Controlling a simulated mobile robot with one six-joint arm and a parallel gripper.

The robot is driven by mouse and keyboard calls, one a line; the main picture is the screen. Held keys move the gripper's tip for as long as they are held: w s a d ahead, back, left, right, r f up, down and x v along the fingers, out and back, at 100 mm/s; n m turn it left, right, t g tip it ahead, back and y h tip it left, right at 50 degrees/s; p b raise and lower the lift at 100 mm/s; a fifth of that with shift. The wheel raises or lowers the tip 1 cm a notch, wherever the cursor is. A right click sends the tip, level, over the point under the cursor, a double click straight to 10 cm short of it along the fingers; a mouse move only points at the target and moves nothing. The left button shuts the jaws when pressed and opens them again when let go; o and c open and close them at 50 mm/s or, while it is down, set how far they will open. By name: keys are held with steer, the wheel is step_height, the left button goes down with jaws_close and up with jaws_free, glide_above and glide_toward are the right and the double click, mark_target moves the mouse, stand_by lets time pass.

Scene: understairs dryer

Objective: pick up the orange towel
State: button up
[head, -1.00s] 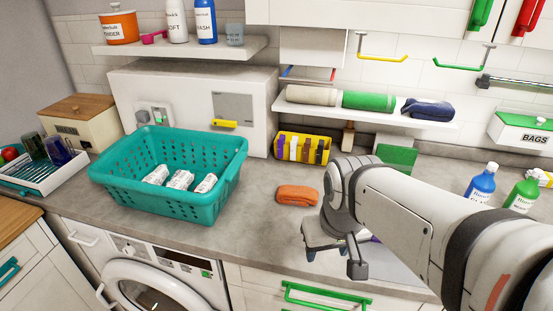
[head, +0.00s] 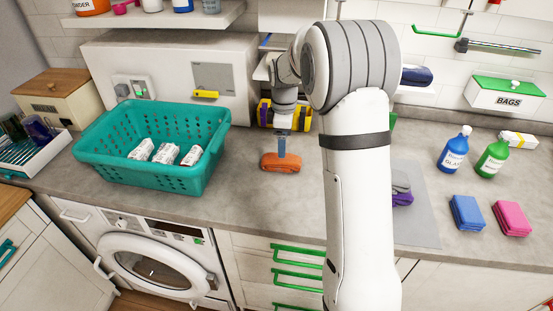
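The folded orange towel (head: 280,163) lies on the grey counter, to the right of the teal basket (head: 98,157). My gripper (head: 282,150) points straight down over the towel. Its fingers show edge-on as one narrow blue-grey strip that reaches the towel's top. I cannot tell whether they straddle or touch the towel, or how far apart they are. The towel appears to rest on the counter.
The basket holds several white rolled items. A yellow bin (head: 264,112) stands behind my gripper. My arm hides part of the shelf. At right are a blue bottle (head: 454,150), a green bottle (head: 492,157), a blue cloth (head: 467,212) and a pink cloth (head: 511,218).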

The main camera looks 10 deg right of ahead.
mark_target(282, 162)
steer(key=f, duration=0.4)
steer(key=f+p, duration=0.1)
steer(key=f, duration=0.2)
steer(key=shift+w+a+f, duration=0.15)
steer(key=shift+a+f, duration=0.05)
steer(key=shift+f, duration=0.2)
steer(key=shift+c, duration=0.4)
steer(key=c, duration=1)
